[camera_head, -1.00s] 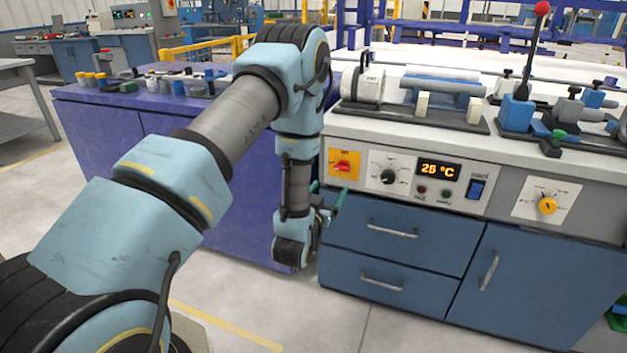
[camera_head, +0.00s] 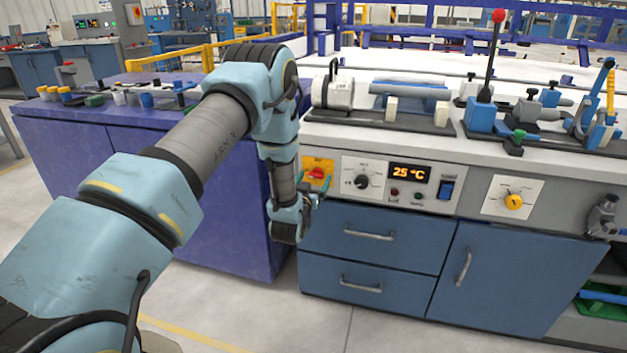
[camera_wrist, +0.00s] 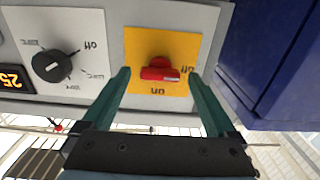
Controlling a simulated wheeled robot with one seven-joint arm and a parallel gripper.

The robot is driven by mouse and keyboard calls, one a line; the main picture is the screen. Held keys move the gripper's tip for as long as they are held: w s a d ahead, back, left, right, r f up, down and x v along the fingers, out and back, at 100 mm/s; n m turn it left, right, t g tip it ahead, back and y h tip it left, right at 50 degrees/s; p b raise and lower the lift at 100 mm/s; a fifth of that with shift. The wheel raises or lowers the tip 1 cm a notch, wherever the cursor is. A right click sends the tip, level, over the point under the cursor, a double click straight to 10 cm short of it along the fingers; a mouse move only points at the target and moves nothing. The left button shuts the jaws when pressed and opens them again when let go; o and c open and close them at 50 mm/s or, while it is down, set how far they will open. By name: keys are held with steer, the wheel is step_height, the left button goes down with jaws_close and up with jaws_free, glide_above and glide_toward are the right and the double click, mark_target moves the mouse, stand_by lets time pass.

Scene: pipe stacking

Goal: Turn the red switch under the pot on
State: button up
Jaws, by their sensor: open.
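The red switch (camera_head: 318,173) is on a yellow plate at the left end of the grey control panel. In the wrist view, which is upside down, the red switch (camera_wrist: 160,72) lies sideways, with its handle towards the "off" mark; the "on" mark is at its side nearer my gripper. My gripper (camera_head: 316,188) is in front of the plate. In the wrist view its green fingers (camera_wrist: 160,78) are open, one on each side of the switch, with nothing between them gripped. Contact cannot be told. A white cylindrical pot (camera_head: 333,92) stands on the bench above the switch.
A black dial (camera_head: 362,181), an orange display (camera_head: 409,173) and a blue rocker switch (camera_head: 446,189) are right of the red switch. A purple cabinet (camera_head: 190,200) adjoins on the left. Blue drawers (camera_head: 370,255) are below, with clear floor in front.

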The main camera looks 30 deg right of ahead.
steer(key=c, duration=1.4)
steer(key=shift+o, duration=0.2)
steer(key=shift+s+f+m+b, duration=0.1)
steer(key=shift+m+b, duration=4)
steer(key=shift+m, duration=4.9)
